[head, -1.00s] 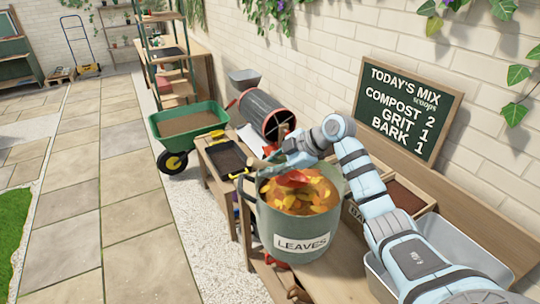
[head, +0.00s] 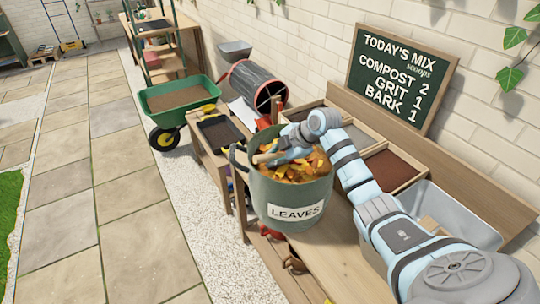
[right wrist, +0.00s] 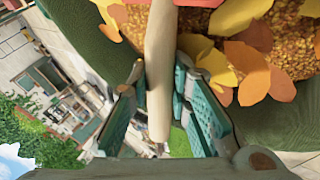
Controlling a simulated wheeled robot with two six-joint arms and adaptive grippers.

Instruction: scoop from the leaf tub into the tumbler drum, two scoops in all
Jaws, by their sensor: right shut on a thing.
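The leaf tub (head: 262,200), a green bucket labelled LEAVES, stands on the bench and is filled with orange and yellow leaves (head: 305,168). My right gripper (head: 268,158) is over the tub's left rim. In the right wrist view its fingers (right wrist: 160,105) are shut on a wooden scoop handle (right wrist: 158,75), which runs toward the leaves. The scoop's head is hidden from view. The tumbler drum (head: 255,86), dark with a red rim and its open end facing me, lies on its side beyond the tub. My left gripper is not in view.
Trays of grit and bark (head: 390,168) sit along the wall behind my right arm. A black tray (head: 218,132) lies left of the drum. A chalkboard (head: 403,78) leans on the wall. The paving at left is clear.

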